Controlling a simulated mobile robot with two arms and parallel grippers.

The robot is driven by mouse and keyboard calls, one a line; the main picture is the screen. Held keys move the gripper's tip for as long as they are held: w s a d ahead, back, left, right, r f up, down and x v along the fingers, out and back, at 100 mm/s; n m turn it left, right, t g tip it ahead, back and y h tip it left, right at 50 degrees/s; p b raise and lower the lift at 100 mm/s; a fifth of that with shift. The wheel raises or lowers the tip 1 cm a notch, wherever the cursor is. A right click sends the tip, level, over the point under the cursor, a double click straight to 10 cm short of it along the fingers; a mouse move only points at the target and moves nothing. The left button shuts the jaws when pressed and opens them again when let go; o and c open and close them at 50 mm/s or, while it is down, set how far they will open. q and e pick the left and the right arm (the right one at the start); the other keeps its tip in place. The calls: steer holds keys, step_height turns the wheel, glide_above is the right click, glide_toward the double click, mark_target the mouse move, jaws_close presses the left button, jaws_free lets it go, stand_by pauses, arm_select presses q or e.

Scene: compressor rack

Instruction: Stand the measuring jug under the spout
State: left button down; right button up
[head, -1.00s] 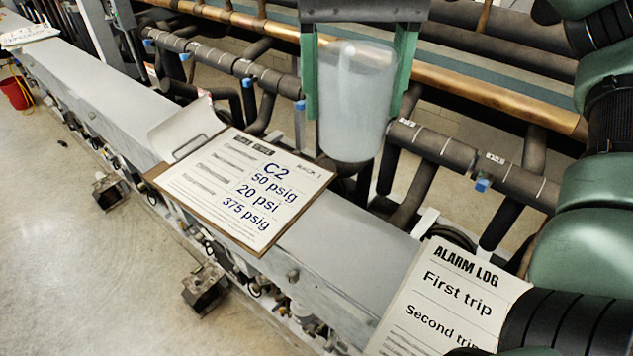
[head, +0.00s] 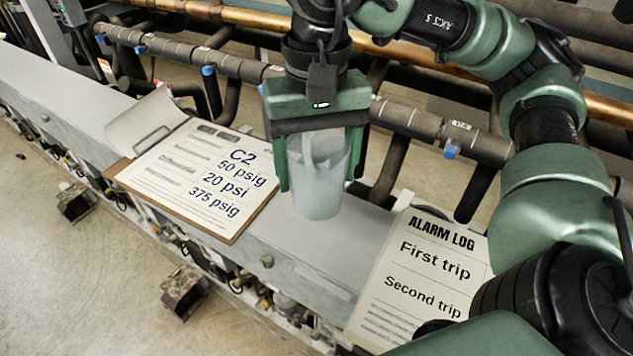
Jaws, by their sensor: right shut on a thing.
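The measuring jug (head: 318,190) is a translucent, whitish vessel in the middle of the head view. My right gripper (head: 320,172) comes down from above and is shut on it, with one green finger on each side. The jug looks roughly upright over the grey beam, between the clipboard and the alarm log sheet. I cannot tell whether its base touches the beam. The gripper body hides part of the jug's top. I cannot make out a spout in this view. My left gripper is not in view.
A clipboard (head: 195,175) with a "C2" sheet lies on the grey beam (head: 50,85) left of the jug. An alarm log sheet (head: 420,275) lies to its right. Dark insulated pipes (head: 405,117) run behind. The beam's front edge drops to the floor.

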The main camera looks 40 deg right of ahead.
step_height(320, 180, down, 4)
steer(key=shift+w+r+p, duration=0.15)
steer(key=shift+p, duration=0.2)
steer(key=shift+f+b, duration=0.2)
steer(key=shift+b, duration=0.15)
steer(key=o, duration=1.4)
steer(key=shift+r, duration=0.1)
steer(key=shift+r, duration=0.1)
